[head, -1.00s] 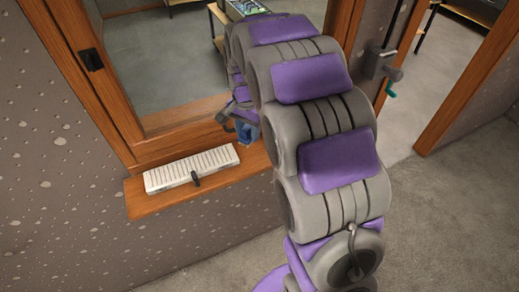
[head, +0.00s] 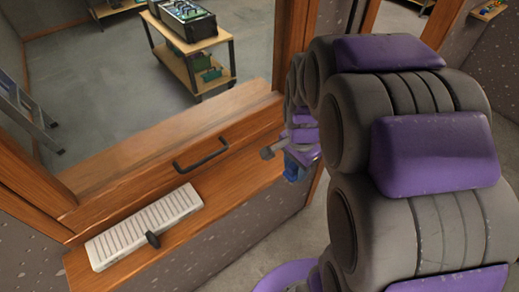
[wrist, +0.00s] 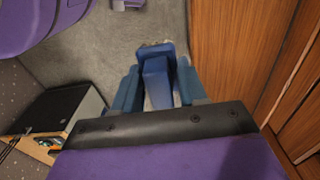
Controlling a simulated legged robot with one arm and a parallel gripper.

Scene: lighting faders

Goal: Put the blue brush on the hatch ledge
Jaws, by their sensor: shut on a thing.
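The blue brush (wrist: 157,82) is a blue block-like piece between the two blue fingers of my gripper (wrist: 158,92) in the wrist view. My gripper is shut on it, with a grey floor beyond. In the head view my gripper (head: 291,165) is small, just past the right end of the hatch ledge (head: 236,192). Blue shows there, but I cannot tell brush from fingers. The ledge is a wooden shelf below the hatch frame. My arm fills the right side and hides part of the scene.
A white slotted strip (head: 145,225) with a dark knob lies on the ledge's left part. The ledge's right part is bare. A dark handle (head: 201,153) is on the hatch frame above. A trolley (head: 192,55) stands beyond the opening. A dark box (wrist: 62,110) shows in the wrist view.

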